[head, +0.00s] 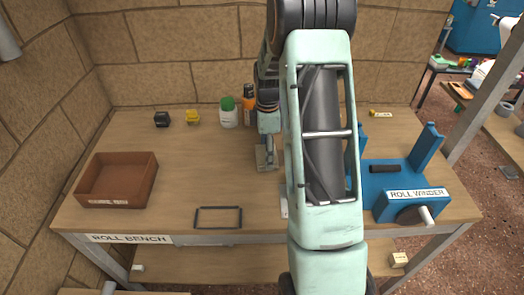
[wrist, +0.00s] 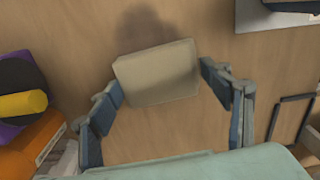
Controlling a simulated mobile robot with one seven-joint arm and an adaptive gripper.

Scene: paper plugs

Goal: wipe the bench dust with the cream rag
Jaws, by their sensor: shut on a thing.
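The cream rag (wrist: 157,74) shows as a flat, pale, squarish pad in the wrist view. It lies between the two fingertips of my gripper (wrist: 160,78), which is shut on it. A dark smudge of dust (wrist: 150,28) shows on the wooden bench just beyond the rag's far edge; the rag may cover part of it. In the head view my gripper (head: 267,152) is low over the middle of the roll bench (head: 165,190). My arm hides part of the bench there, and I cannot make out the dust in that view.
Bottles with green (head: 228,112) and orange (head: 249,108) parts stand behind my gripper. A brown bin (head: 117,180) is at the left, a black frame (head: 218,217) at the front, and the blue roll winder (head: 400,185) at the right. The bench's left middle is clear.

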